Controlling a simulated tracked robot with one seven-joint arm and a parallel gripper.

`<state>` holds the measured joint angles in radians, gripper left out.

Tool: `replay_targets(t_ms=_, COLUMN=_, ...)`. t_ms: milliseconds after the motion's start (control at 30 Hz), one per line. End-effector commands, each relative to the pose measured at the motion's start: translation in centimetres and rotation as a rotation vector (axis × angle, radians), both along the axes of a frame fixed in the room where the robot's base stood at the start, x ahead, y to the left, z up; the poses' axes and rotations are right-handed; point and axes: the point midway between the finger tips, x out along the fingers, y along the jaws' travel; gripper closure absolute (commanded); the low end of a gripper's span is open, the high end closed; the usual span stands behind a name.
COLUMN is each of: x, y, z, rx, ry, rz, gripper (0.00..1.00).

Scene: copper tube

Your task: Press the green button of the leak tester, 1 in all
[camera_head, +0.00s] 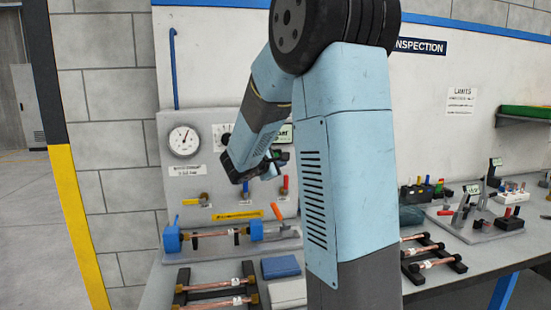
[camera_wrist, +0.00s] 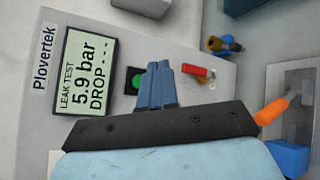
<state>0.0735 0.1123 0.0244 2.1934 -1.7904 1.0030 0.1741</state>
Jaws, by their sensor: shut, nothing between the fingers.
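The leak tester's display (camera_wrist: 89,75) reads "LEAK TEST 5.9 bar DROP ---" in the wrist view. The round green button (camera_wrist: 136,81) sits on a dark surround to the right of the display. My gripper (camera_wrist: 160,67) is shut and empty. Its blue-grey fingertips appear just right of the button and cover part of its surround. I cannot tell whether they touch the panel. In the head view, my gripper (camera_head: 278,163) is at the panel (camera_head: 178,116), and my arm hides much of the tester. The button cannot be made out there.
A red-handled valve (camera_wrist: 197,72) is right of my fingers. A copper tube (camera_head: 215,233) lies between blue clamps below the panel, near an orange-handled lever (camera_head: 277,212). A pressure gauge (camera_head: 184,140) is on the panel's left. Racked tubes (camera_head: 215,286) lie on the bench.

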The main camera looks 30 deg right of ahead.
Motion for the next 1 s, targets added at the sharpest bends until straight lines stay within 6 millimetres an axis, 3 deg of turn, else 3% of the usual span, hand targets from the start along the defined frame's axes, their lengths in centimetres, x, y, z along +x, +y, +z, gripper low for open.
replay_targets(t_ms=400, x=4.1, y=-1.1, z=0.0, rx=0.0, ry=0.001, rz=0.0, gripper=1.0)
replay_targets(t_ms=1000, x=4.9, y=-1.3, z=0.0, rx=0.0, ry=0.0, rz=0.0, gripper=1.0)
